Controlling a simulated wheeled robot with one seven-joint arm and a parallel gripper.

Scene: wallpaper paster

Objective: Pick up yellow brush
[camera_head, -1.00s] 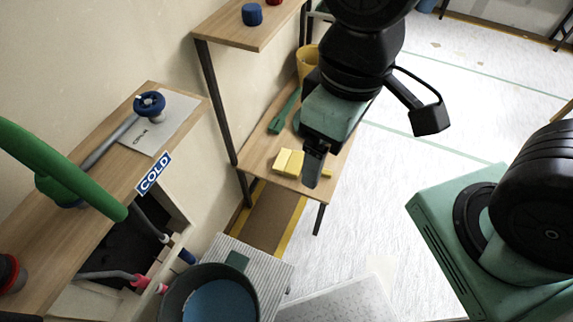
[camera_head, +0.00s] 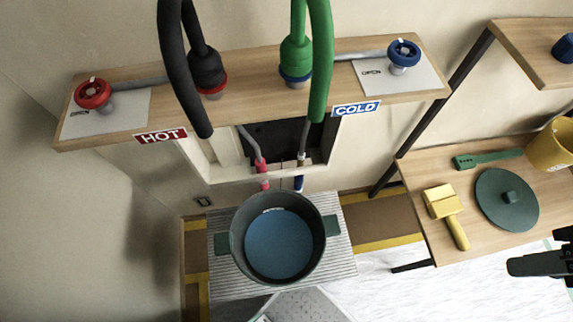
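The yellow brush (camera_head: 441,203) lies on the right wooden table (camera_head: 425,170). It has a block-shaped head and a handle pointing down and to the right. My gripper (camera_head: 545,262) shows only in part at the right edge, as dark finger parts. It is to the right of the brush and below it in the picture, apart from it. The rest of the gripper is cut off by the frame, and I cannot tell whether it is open or shut.
A round green lid (camera_head: 490,212) lies right of the brush. A green tool (camera_head: 488,159) and a yellow bucket (camera_head: 552,146) are behind. A green pot (camera_head: 238,262) with blue contents stands on a striped surface at left. A shelf (camera_head: 520,45) overhangs the table's back right.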

